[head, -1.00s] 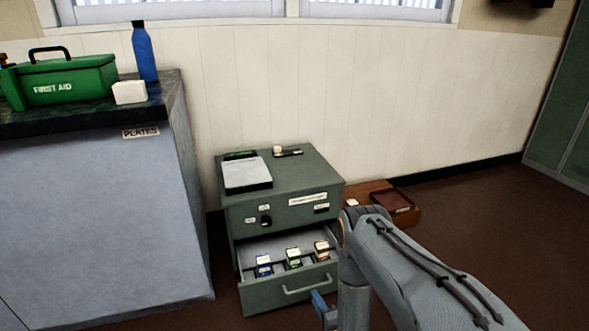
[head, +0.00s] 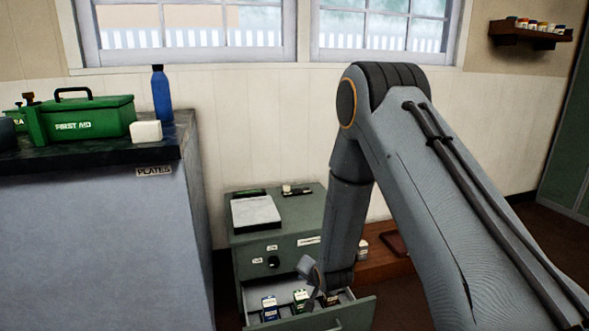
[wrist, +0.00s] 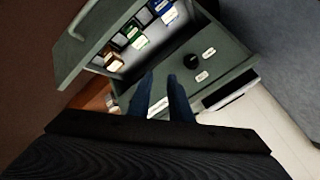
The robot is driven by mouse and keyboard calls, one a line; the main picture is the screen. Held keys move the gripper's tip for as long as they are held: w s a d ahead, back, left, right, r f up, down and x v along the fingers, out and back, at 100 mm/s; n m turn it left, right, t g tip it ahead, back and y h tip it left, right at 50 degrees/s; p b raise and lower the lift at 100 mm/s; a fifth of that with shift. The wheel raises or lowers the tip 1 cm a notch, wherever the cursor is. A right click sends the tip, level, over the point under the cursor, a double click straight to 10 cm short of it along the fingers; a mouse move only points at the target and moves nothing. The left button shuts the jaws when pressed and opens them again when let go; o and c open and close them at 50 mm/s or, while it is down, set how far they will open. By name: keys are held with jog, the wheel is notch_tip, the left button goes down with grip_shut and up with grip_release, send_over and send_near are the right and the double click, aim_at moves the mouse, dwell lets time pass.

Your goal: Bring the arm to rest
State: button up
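My gripper (head: 313,278) hangs in front of the green drawer cabinet (head: 300,218), over its pulled-out drawer (head: 352,318). In the wrist view its two blue fingers (wrist: 160,82) stand apart with nothing seen between them. The drawer holds small boxes: a blue one (head: 270,308), a green one (head: 300,299) and a brown one (head: 333,299), which my arm partly covers. In the wrist view the boxes sit beyond the fingers, toward the top. I cannot tell whether the gripper touches anything.
A counter (head: 110,240) at the left bears a green first aid box (head: 85,118), a blue bottle (head: 161,95) and a white block (head: 146,131). A low brown surface (head: 375,264) lies right of the cabinet. A small shelf (head: 528,32) hangs at the upper right.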

jog(key=s+r+n+g+h, duration=0.1)
jog(key=s+r+n+g, duration=0.35)
jog(key=s+r, duration=1.15)
jog(key=s+d+r+n+g, duration=0.15)
jog(key=s+r, duration=0.25)
jog(key=s, duration=0.4)
jog(key=s+d+r+n+g+p, duration=0.1)
jog(key=s+r+n, duration=0.1)
jog(key=s+r, duration=0.35)
jog(key=s+d+r+n+g, duration=0.1)
jog(key=s+r+n+g, duration=0.15)
jog(key=s, duration=0.75)
jog(key=d+r+m+h+p, duration=0.1)
jog(key=d+r+m+p, duration=0.3)
jog(key=d+r+p, duration=0.7)
notch_tip(320, 180, up, 3)
jog(key=t+p, duration=0.1)
jog(key=p, duration=0.9)
jog(key=shift+d+r, duration=0.15)
jog(key=shift+d, duration=0.25)
